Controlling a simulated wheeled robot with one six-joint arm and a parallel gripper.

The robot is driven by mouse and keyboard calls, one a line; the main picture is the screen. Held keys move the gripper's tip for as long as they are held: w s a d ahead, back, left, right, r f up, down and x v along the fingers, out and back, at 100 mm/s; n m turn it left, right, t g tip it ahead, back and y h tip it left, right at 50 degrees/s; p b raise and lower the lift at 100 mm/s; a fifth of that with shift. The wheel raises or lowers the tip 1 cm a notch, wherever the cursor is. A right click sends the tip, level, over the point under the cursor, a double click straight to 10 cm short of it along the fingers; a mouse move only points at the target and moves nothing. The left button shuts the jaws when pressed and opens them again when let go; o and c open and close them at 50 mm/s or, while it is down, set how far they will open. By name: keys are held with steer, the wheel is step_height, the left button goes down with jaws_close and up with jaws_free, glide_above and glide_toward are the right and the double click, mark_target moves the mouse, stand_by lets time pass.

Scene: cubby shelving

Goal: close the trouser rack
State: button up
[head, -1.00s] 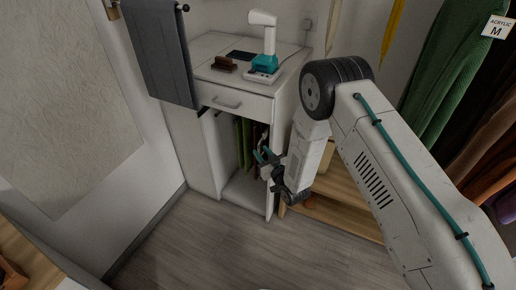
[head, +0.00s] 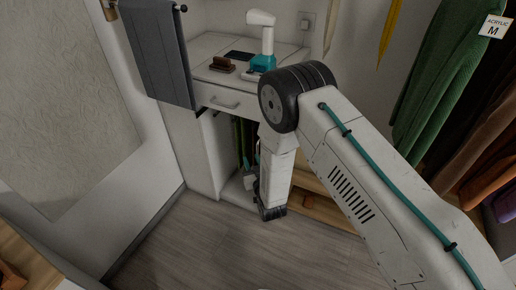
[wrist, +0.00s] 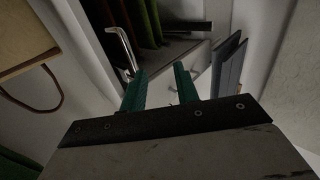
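The trouser rack shows as green and dark trousers (head: 241,138) hanging in the cubby under the drawer; how far out it stands is hard to tell. In the wrist view the trousers (wrist: 140,20) hang at the top, beside a bent metal bar (wrist: 122,46) that may be part of the rack. My gripper (wrist: 160,72) is open, its two teal fingers apart with nothing seen between them. The bar is just beyond the left finger, apparently apart from it. In the head view my gripper (head: 254,172) is mostly hidden by my arm, low in front of the cubby.
The white cabinet (head: 206,150) has a shut-looking drawer (head: 232,101) above the cubby. A brown brush and a teal-and-white device (head: 262,62) stand on top. A dark grey garment (head: 158,55) hangs at left. Hanging clothes (head: 440,100) fill the right. Floor (head: 200,245) in front is clear.

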steer(key=w+m+t+h, duration=0.1)
steer(key=w+m+h, duration=0.1)
steer(key=w, duration=0.6)
steer(key=shift+w+d+h, duration=0.25)
steer(key=shift+d+h, duration=0.2)
steer(key=shift+h, duration=0.05)
steer(key=shift+w, duration=0.1)
jaws_close()
